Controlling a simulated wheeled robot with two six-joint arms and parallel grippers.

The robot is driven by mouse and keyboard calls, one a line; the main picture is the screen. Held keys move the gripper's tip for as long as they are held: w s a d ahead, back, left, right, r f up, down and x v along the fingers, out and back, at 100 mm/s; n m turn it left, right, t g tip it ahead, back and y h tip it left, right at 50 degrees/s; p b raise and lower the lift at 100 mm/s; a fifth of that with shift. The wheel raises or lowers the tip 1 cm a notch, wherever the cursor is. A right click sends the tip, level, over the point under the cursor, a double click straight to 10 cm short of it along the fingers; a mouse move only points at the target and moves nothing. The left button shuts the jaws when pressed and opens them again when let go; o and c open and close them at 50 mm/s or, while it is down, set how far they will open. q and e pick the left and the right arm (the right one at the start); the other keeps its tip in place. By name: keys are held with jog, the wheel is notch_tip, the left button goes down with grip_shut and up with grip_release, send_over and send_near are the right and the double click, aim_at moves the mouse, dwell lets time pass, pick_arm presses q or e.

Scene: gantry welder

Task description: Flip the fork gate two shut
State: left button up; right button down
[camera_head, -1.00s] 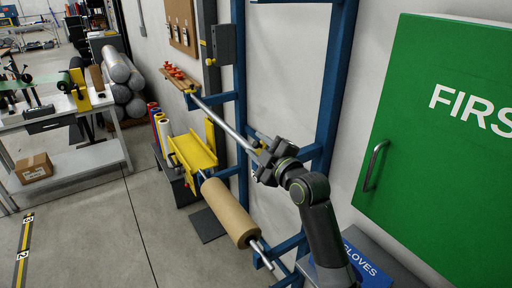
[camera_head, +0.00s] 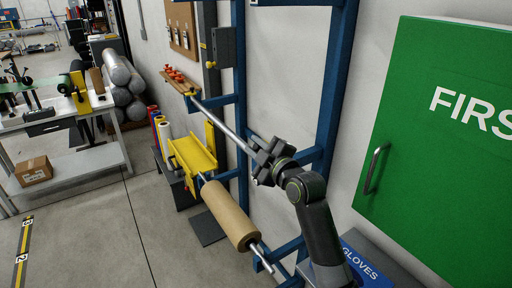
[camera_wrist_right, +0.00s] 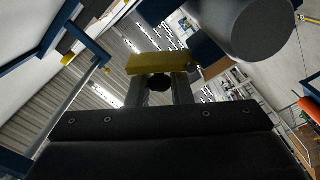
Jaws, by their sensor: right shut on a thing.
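My right gripper (camera_head: 264,160) is at the near end of the upper steel bar (camera_head: 226,129) on the blue rack, and it hides the fork there. In the right wrist view, my right gripper's fingers (camera_wrist_right: 162,88) are shut on a yellow gate piece (camera_wrist_right: 150,63), which lies crosswise at the fingertips. I take this piece for fork gate two. The head view does not show its angle, as my gripper covers it. Another small yellow piece (camera_wrist_right: 68,58) sits on a blue arm in the wrist view. My left gripper is not in view.
A brown roll (camera_head: 229,214) hangs on a lower bar beside a yellow trough (camera_head: 194,155). Blue rack posts (camera_head: 334,85) stand close to my right arm. A green first-aid cabinet (camera_head: 440,120) is at right, above a gloves box (camera_head: 360,262).

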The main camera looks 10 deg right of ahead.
jog(key=m, duration=0.1)
jog(key=d+m+p, duration=0.1)
jog(key=m, duration=0.3)
jog(key=shift+w+d+f+p, duration=0.1)
jog(key=shift+w+d+p, duration=0.2)
jog(key=shift+d, duration=0.05)
jog(key=m, duration=0.2)
jog(key=m+p, duration=0.1)
jog(key=m, duration=0.1)
jog(key=d+f+m, duration=0.1)
jog(key=shift+w+m, duration=0.2)
jog(key=shift+m, duration=0.2)
jog(key=shift+f, duration=0.1)
jog(key=c, duration=1.4)
grip_release()
jog(key=shift+d, duration=0.1)
jog(key=b+v, duration=0.3)
jog(key=v, duration=0.9)
